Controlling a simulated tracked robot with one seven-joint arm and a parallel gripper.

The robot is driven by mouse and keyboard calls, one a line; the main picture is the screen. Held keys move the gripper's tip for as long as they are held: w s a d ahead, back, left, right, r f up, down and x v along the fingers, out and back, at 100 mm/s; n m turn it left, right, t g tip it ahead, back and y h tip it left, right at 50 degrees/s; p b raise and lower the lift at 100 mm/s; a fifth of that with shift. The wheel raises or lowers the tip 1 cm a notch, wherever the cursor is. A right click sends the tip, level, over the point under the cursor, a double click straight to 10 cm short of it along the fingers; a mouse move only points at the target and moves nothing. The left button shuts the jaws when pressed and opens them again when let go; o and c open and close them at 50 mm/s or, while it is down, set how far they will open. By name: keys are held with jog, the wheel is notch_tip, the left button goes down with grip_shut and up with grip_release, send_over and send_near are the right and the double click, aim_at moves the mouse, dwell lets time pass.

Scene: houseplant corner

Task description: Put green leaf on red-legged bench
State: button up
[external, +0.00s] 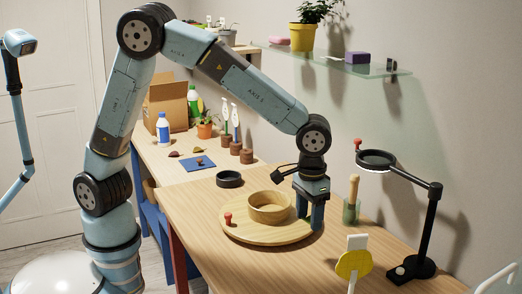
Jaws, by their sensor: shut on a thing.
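The red-legged bench (285,258) is the near wooden bench; one red leg (178,262) shows at its left. My gripper (311,218) points down at the right edge of a round wooden board (262,238) on this bench, beside a wooden ring-like bowl (269,207). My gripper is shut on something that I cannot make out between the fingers. I cannot make out a green leaf anywhere. Small brownish leaf-like pieces (201,150) lie on the blue-legged bench (158,178) behind.
A red peg (228,219) stands on the board. A black ring dish (229,179), a green glass with a pestle (351,211), a black magnifier lamp (425,240) and a yellow tag (353,264) surround it. A blue mat (198,163) lies behind. The near left bench top is clear.

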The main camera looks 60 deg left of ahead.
jog(key=w+d+f, duration=0.1)
jog(key=w+f, duration=0.1)
jog(key=w+d+f, duration=0.2)
jog(key=w+f, duration=0.1)
jog(key=w+d+f, duration=0.2)
jog(key=w+f, duration=0.1)
jog(key=shift+w+d, duration=0.2)
jog(key=shift+d, duration=0.05)
jog(key=shift+f, duration=1.65)
jog(key=shift+f, duration=0.1)
jog(key=o, duration=1)
